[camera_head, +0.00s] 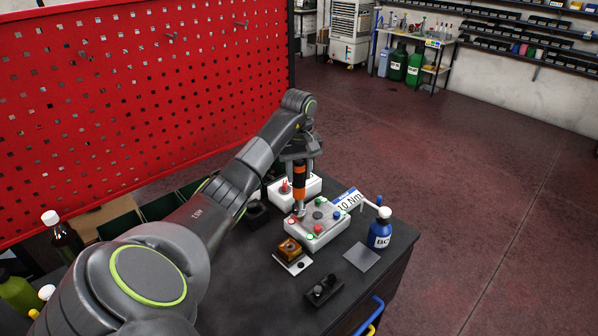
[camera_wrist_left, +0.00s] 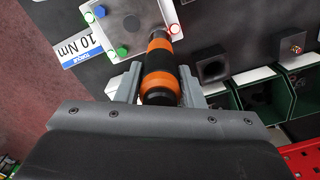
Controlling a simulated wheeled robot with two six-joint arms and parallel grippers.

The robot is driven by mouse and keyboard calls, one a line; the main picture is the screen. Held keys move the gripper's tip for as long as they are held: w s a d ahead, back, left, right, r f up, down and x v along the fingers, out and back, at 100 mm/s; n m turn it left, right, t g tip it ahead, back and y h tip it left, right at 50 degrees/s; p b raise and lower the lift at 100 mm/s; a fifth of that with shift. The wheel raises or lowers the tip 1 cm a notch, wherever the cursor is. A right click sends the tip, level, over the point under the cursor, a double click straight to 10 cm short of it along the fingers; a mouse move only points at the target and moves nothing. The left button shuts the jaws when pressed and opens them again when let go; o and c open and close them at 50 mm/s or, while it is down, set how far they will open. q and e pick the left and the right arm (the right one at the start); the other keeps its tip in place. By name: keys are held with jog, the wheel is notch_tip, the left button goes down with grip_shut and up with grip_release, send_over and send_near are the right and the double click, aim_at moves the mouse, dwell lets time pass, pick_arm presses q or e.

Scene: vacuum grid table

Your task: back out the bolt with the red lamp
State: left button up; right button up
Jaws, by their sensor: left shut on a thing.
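My left gripper (camera_head: 299,163) is shut on an orange and black screwdriver (camera_head: 299,181). The screwdriver points down over the white bolt block (camera_head: 328,236) on the dark table. In the left wrist view, my gripper (camera_wrist_left: 160,88) holds the screwdriver's handle (camera_wrist_left: 160,62) between its two fingers. A lit red ring lamp (camera_wrist_left: 174,29) shows right beside the metal shaft on the white block (camera_wrist_left: 127,40). A green ring lamp (camera_wrist_left: 89,17) is at another corner. The bolt under the tip is hidden, so I cannot tell whether the tip is seated. My right gripper is out of view.
A "10 Nm" sign (camera_head: 349,201) stands behind the block. A blue bottle (camera_head: 380,232) is to its right. A brown part on a white plate (camera_head: 293,265), a grey pad (camera_head: 361,256) and a black holder (camera_head: 323,291) lie in front. A red perforated panel (camera_head: 140,100) rises at left.

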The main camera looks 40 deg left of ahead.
aim_at(299, 161)
pick_arm(q)
jog(key=shift+f+b, duration=0.55)
dwell(0.4)
jog(key=shift+s+d, duration=0.15)
jog(key=shift+s, duration=0.05)
dwell(1.1)
jog(key=shift+r, duration=0.15)
dwell(1.9)
jog(key=shift+w+r+p, duration=0.2)
jog(key=shift+r+p, duration=0.55)
jog(key=shift+r, duration=0.15)
notch_tip(299, 161, up, 3)
jog(key=p, duration=0.2)
jog(key=shift+r+p, duration=0.1)
jog(key=shift+p, duration=0.3)
jog(key=shift+a, duration=0.2)
